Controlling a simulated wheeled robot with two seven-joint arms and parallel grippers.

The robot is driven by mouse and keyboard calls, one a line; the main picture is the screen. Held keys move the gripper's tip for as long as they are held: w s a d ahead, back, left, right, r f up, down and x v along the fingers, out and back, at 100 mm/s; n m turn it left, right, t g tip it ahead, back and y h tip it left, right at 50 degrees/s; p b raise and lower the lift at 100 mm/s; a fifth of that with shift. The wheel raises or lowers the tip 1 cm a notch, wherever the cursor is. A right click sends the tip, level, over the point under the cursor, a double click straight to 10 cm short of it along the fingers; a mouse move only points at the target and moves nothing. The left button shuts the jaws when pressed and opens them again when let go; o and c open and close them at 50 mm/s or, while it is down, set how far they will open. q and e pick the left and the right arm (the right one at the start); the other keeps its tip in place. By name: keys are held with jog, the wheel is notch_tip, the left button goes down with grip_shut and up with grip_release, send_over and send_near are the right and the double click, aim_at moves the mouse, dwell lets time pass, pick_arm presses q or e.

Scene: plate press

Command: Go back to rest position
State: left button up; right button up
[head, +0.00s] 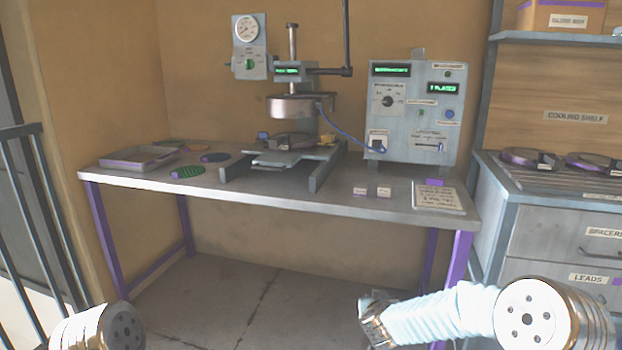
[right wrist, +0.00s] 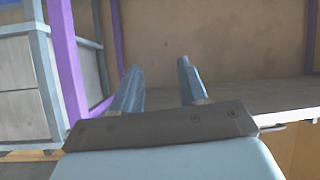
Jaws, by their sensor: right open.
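My right gripper (right wrist: 158,90) shows in the right wrist view with its two blue-grey fingers apart and nothing between them. In the head view my right arm comes in at the lower right, in front of the table (head: 330,204) and below its top; the fingers are not clear there. My left gripper is not seen; only a rounded part of my left arm shows at the lower left. The plate press (head: 294,105) stands on the table with a dark plate (head: 287,140) on its lower bed, under the raised round head.
A control box (head: 415,110) stands right of the press, joined by a blue cable. A grey tray (head: 140,158) and several coloured discs lie at the left. A cooling shelf unit (head: 545,205) with round plates stands at the right. A black railing (head: 30,180) is at the left.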

jog(key=s+a+f+g+y, duration=0.2)
jog(key=s+f+g, duration=0.1)
jog(key=s+f, duration=0.6)
jog(key=s+a+f+g+y, duration=0.2)
jog(key=s+f, duration=0.6)
jog(key=f, duration=0.3)
jog(key=s+a+f+g+y, duration=0.1)
jog(key=s+f+g, duration=0.2)
jog(key=s, duration=0.7)
jog(key=s+a+f+g+y, duration=0.1)
jog(key=s+f+g, duration=0.2)
jog(key=s, duration=0.7)
jog(key=shift+a+f+y, duration=0.35)
jog(key=shift+f+y, duration=0.05)
jog(key=shift+f, duration=0.05)
jog(key=shift+w+d, duration=0.1)
jog(key=shift+d, duration=0.05)
